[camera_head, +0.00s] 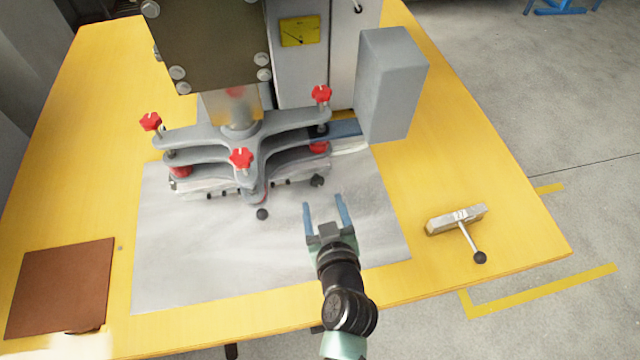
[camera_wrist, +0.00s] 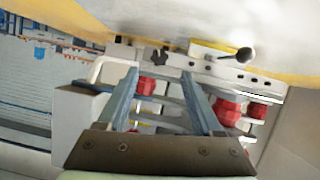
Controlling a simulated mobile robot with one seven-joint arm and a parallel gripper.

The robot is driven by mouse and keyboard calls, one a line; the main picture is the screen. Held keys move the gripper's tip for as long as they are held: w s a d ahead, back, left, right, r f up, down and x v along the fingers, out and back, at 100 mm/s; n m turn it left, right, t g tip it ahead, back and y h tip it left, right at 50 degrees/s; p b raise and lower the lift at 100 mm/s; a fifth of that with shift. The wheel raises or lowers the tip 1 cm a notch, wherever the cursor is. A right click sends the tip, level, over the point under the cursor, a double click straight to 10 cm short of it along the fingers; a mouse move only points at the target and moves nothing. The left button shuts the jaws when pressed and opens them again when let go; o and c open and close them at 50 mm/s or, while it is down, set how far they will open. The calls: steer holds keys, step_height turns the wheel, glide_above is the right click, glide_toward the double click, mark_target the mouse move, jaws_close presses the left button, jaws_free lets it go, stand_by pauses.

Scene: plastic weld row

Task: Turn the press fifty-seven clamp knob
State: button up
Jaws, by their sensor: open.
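The press (camera_head: 285,65) stands at the back of the yellow table, with a grey three-armed clamp plate (camera_head: 205,135) at its front. Red knobs sit on the arms: left (camera_head: 150,121), front (camera_head: 241,157) and right (camera_head: 321,94). More red parts show lower down. I cannot read which one belongs to press fifty-seven. My gripper (camera_head: 323,200) is open and empty, in front of and right of the clamp plate, apart from it. In the wrist view, a red knob (camera_wrist: 147,84) shows between the blue fingers, beyond them; another (camera_wrist: 228,110) lies right of them.
A grey box (camera_head: 392,85) stands right of the press. A metal block with a handle (camera_head: 457,219) lies at the right and a brown sheet (camera_head: 60,288) at the left. The grey sheet (camera_head: 190,255) is mostly bare.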

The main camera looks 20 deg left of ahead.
mark_target(318, 184)
steer(key=x, duration=0.7)
steer(key=shift+w, duration=0.15)
steer(key=shift+f+b, duration=0.1)
steer(key=shift+b, duration=0.25)
jaws_close()
